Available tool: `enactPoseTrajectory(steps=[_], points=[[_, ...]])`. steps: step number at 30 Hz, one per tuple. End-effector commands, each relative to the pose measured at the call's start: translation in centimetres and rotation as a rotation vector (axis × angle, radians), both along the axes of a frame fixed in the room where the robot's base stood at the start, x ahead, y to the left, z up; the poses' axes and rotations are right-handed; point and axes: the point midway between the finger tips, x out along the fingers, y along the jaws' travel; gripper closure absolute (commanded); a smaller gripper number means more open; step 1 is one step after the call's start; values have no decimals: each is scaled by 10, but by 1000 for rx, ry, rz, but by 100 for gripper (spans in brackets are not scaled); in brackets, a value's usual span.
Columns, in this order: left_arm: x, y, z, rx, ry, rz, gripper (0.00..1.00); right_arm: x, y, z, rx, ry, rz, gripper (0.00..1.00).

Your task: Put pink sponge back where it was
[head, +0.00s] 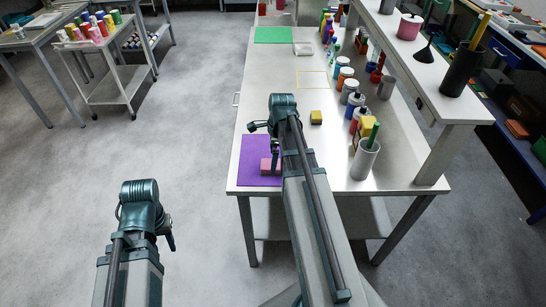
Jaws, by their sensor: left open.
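The pink sponge (270,166) is a small block on the purple mat (252,151) at the table's near left corner. My right arm covers part of the mat's right side and passes close to the sponge. Of my right gripper, only a small dark part (255,126) shows beside the arm, above the mat. Its fingers are mostly hidden, and I cannot tell if it touches anything. My left gripper (170,242) is open and empty over the floor, left of the table, well away from the sponge.
A yellow block (316,117) sits right of my right arm. Beyond it is a yellow outlined square (312,80), then a green mat (273,35) and a white tray (303,49). Bottles and a grey cup (365,160) line the right side, below a raised shelf (400,48).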

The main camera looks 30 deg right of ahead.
Motion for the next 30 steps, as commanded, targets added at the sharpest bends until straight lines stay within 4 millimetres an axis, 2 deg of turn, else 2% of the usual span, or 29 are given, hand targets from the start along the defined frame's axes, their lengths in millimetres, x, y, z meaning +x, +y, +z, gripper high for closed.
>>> enactPoseTrajectory(steps=[1, 15, 20, 30], points=[[0, 0, 15, 0, 0, 0, 55, -1, -1, 15, 0, 0, 0, 3], [0, 0, 84, 0, 0, 0, 55, -4, -6, 84, 0, 0, -1, 3], [0, 0, 94, 0, 0, 0, 55, -5, -7, 94, 0, 0, 0, 3], [0, 0, 93, 0, 0, 0, 55, -5, -7, 93, 0, 0, 4, 3]])
